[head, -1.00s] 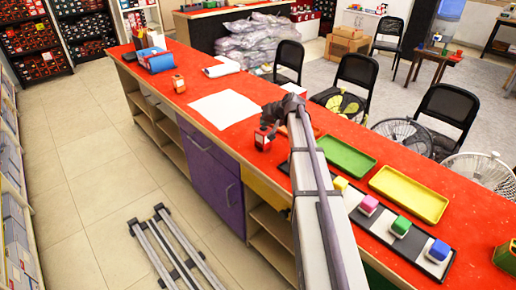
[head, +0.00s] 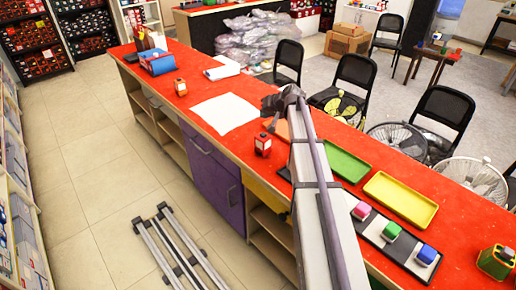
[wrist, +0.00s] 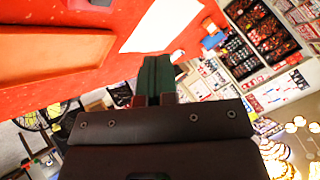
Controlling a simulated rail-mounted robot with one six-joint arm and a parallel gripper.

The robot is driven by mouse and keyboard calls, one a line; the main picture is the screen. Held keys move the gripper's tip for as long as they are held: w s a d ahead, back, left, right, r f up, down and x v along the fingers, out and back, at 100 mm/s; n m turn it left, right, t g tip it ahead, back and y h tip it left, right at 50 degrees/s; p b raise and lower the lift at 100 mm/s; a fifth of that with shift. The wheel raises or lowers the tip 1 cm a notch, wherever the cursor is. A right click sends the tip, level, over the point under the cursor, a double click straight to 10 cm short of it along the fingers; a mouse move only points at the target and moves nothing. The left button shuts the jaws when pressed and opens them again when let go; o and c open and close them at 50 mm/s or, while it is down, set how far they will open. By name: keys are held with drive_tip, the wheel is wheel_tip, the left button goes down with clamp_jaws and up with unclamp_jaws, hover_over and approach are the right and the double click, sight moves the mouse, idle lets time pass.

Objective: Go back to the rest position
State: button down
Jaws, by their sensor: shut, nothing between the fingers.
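My gripper (head: 272,122) is above the red counter (head: 190,103) in the head view, at the far end of my raised arm. It is near the white sheet and a small red-and-white bottle-like item (head: 262,144), with no visible contact with the counter. In the wrist view its dark green fingers (wrist: 157,80) are together, with nothing between them. My arm hides part of the counter and of an orange tray (head: 283,129).
A green tray (head: 346,165), a yellow tray (head: 400,198) and a black-and-white strip with pink (head: 361,211), green (head: 390,231) and blue (head: 427,254) cubes lie right of my arm. A white sheet (head: 225,112) lies left. Chairs and fans stand behind the counter.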

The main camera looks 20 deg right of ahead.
idle(0.3)
drive_tip(key=shift+s+a+f, duration=0.1)
drive_tip(key=shift+s+f, duration=0.05)
drive_tip(key=s+a+f+n+g+h, duration=0.1)
drive_tip(key=s+a+g, duration=0.1)
drive_tip(key=s+a, duration=0.5)
drive_tip(key=s+a+f+n+g+h, duration=0.1)
drive_tip(key=s+a+f+g, duration=0.1)
drive_tip(key=s+a, duration=0.6)
drive_tip(key=s+a+f+n+g+h, duration=0.1)
drive_tip(key=s+a+g, duration=0.3)
drive_tip(key=s, duration=1.3)
drive_tip(key=a+f+n, duration=0.1)
drive_tip(key=a, duration=0.3)
drive_tip(key=shift+h, duration=0.4)
